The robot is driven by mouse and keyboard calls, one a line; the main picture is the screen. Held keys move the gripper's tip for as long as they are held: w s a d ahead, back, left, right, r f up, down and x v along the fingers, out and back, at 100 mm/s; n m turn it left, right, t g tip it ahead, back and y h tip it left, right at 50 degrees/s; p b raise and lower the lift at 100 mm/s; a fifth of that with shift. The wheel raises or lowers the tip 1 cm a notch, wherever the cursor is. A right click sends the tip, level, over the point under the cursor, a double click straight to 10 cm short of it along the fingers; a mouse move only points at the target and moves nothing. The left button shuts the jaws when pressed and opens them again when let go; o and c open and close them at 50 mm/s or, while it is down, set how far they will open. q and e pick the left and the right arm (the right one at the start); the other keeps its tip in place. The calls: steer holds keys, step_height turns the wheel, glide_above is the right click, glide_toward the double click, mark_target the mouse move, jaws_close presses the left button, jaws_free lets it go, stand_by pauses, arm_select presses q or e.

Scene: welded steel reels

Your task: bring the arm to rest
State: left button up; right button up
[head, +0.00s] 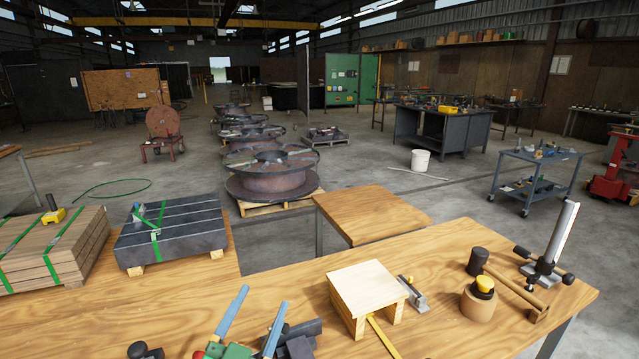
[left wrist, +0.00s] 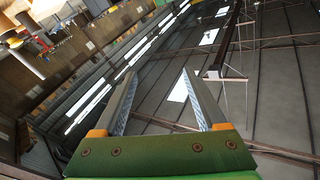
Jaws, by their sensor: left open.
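My left gripper (head: 264,295) shows at the bottom of the head view, left of the small wooden stand. Its two blue-grey fingers point up, apart, from a green palm. Nothing is seen between them. In the left wrist view the open fingers (left wrist: 161,72) point toward the roof beams, with no object between them. The lower part of the left arm is cut off by the frame edge. My right gripper is in neither view.
The wooden bench (head: 310,280) holds a small wooden stand (head: 368,287), a black mallet (head: 478,262), a brown round container (head: 479,303) and an upright metal tool (head: 560,240). Strapped slabs (head: 172,232) and planks (head: 45,250) lie left.

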arm_select(q)
steer(key=s+a+f+n+g+y, duration=0.25)
steer(key=s+f+g, duration=0.2)
steer(key=f, duration=0.45)
steer(key=s+a+f+n+g+y, duration=0.2)
steer(key=s+a+f+g, duration=0.25)
steer(key=f, duration=0.45)
steer(key=s+f+g, duration=0.3)
steer(key=s+f, duration=0.1)
steer(key=s, duration=0.4)
steer(key=s+f+g, duration=0.4)
steer(key=s, duration=0.3)
step_height(320, 180, down, 22)
steer(key=s+b, duration=0.2)
steer(key=b, duration=0.4)
steer(key=s+a+f+g+b, duration=0.2)
steer(key=s+f+b, duration=0.2)
steer(key=s+f, duration=0.7)
step_height(320, 180, down, 3)
steer(key=shift+s+a+r, duration=0.1)
steer(key=shift+s+a, duration=0.05)
steer(key=shift+s, duration=0.25)
